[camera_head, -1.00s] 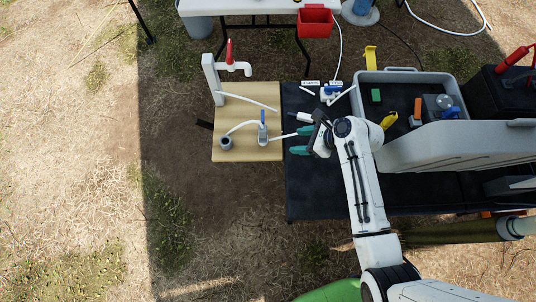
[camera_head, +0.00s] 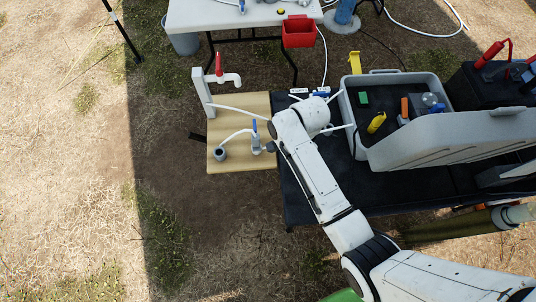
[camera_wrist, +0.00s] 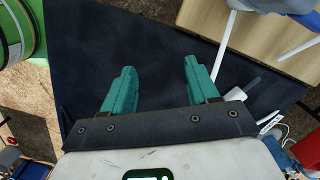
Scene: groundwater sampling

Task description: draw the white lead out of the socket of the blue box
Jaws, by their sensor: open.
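My gripper (camera_wrist: 160,68) is open and empty, its two teal fingers apart above the dark mat in the wrist view; my arm hides it in the head view. A small blue thing (camera_head: 321,93) lies beside white labels and white tubes at the mat's far edge; I cannot tell whether it is the blue box. No socket can be made out. In the wrist view, a white plug-like piece (camera_wrist: 237,94) lies right of the fingers, apart from them. A thin white tube (camera_wrist: 224,45) runs nearby; I cannot tell which is the lead.
A wooden board (camera_head: 228,164) holds a tap (camera_head: 226,78) and a blue-levered valve (camera_head: 256,144). A grey crate (camera_head: 440,149) with tools stands right of my arm. A red bin (camera_head: 298,33) hangs from the white table at the back. The near mat area is clear.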

